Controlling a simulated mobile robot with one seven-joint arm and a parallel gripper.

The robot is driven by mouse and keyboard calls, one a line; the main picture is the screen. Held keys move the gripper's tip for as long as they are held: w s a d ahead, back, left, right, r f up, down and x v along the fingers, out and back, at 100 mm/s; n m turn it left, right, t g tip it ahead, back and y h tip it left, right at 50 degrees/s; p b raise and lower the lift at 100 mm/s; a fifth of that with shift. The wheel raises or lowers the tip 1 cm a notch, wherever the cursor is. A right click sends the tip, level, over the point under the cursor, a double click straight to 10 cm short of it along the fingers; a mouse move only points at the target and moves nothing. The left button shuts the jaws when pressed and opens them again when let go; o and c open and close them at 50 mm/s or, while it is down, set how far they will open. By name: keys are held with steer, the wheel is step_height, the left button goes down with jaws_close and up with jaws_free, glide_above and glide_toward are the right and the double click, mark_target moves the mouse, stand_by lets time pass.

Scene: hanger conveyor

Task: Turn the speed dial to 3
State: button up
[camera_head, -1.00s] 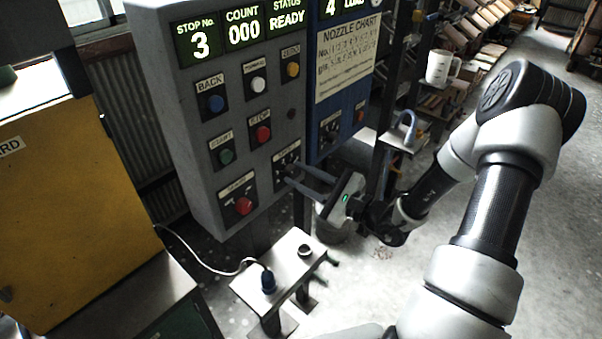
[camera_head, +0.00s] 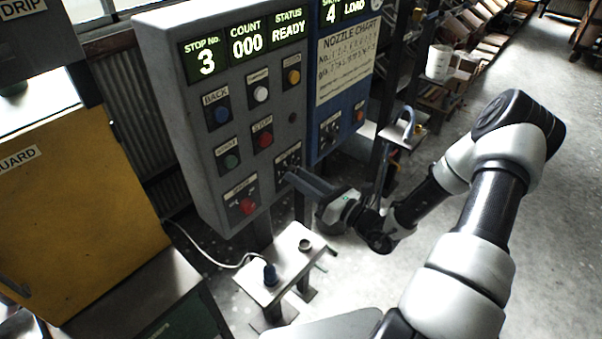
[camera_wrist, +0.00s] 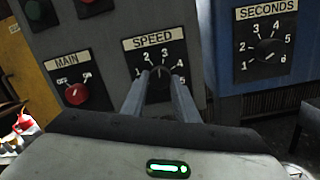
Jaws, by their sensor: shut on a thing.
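The speed dial (camera_wrist: 158,85) is a dark knob on a black plate marked 1 to 5, under a SPEED label (camera_wrist: 153,39) in the wrist view. My gripper (camera_wrist: 160,76) is shut on this knob, one finger on each side. A small light mark on the knob points up, roughly towards 2 to 3; the fingers hide much of it, so I cannot tell the exact setting. In the head view, the dial plate (camera_head: 287,160) is at the lower right of the grey control box (camera_head: 180,130), with my gripper (camera_head: 290,175) reaching it from the right.
The red MAIN switch (camera_wrist: 76,94) is left of the dial, and the SECONDS dial (camera_wrist: 268,50) is on the blue panel to the right. A small metal stand (camera_head: 300,250) is below the box. A yellow guard cabinet (camera_head: 70,210) stands at left. Open floor lies right.

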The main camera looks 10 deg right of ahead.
steer(key=shift+m+p, duration=0.5)
steer(key=shift+m, duration=0.8)
steer(key=o, duration=1.1)
steer(key=shift+c, duration=0.2)
steer(key=b+v, duration=0.2)
steer(key=v, duration=1.5)
steer(key=shift+s, duration=0.35)
